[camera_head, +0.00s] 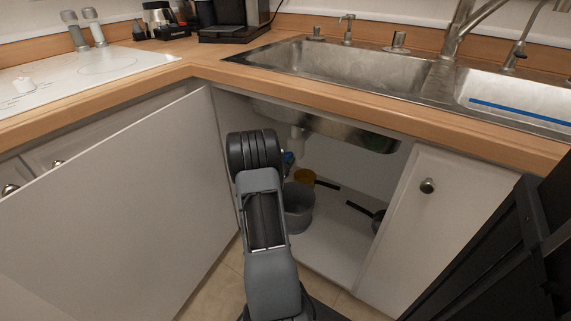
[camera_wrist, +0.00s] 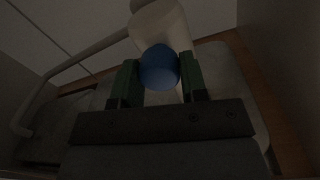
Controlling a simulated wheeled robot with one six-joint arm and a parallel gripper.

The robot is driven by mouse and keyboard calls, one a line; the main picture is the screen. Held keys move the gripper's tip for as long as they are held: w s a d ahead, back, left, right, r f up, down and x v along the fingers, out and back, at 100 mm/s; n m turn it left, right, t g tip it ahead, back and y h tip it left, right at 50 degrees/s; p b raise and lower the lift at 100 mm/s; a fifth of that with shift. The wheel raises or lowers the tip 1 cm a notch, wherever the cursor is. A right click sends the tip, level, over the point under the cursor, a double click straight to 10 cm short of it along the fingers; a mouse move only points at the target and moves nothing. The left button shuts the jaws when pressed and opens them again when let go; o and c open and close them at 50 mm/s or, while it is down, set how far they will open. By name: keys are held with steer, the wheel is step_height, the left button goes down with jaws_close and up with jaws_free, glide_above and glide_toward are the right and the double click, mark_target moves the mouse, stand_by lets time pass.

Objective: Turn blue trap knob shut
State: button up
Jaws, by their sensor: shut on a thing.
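The blue trap knob (camera_wrist: 160,68) sits between the two green-padded fingers of my gripper (camera_wrist: 160,76) in the wrist view. The fingers are shut on it, one on each side. A pale pipe (camera_wrist: 158,24) stands just beyond the knob. In the head view a small part of the blue knob (camera_head: 289,158) shows under the sink, past my arm. My arm reaches into the open cabinet there and hides most of the gripper. The knob's turn angle cannot be told in the dim wrist view.
The open cabinet door (camera_head: 110,200) stands left of my arm. The sink basin (camera_head: 345,68) hangs above. A shut door (camera_head: 440,215) is to the right.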

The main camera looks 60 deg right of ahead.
steer(key=m+b, duration=0.4)
steer(key=m, duration=0.2)
steer(key=shift+f+b, duration=0.15)
steer(key=shift+b, duration=0.15)
steer(key=m, duration=0.3)
steer(key=shift+m+b, duration=0.3)
steer(key=shift+m, duration=0.1)
steer(key=shift+m+t, duration=0.3)
steer(key=shift+m, duration=1.5)
steer(key=o, duration=0.9)
steer(key=shift+a, duration=0.1)
steer(key=a+p, duration=0.1)
steer(key=a, duration=0.3)
steer(key=a+p, duration=0.1)
steer(key=a, duration=0.4)
steer(key=a+p, duration=0.2)
steer(key=a, duration=0.2)
steer(key=shift+a+r, duration=0.35)
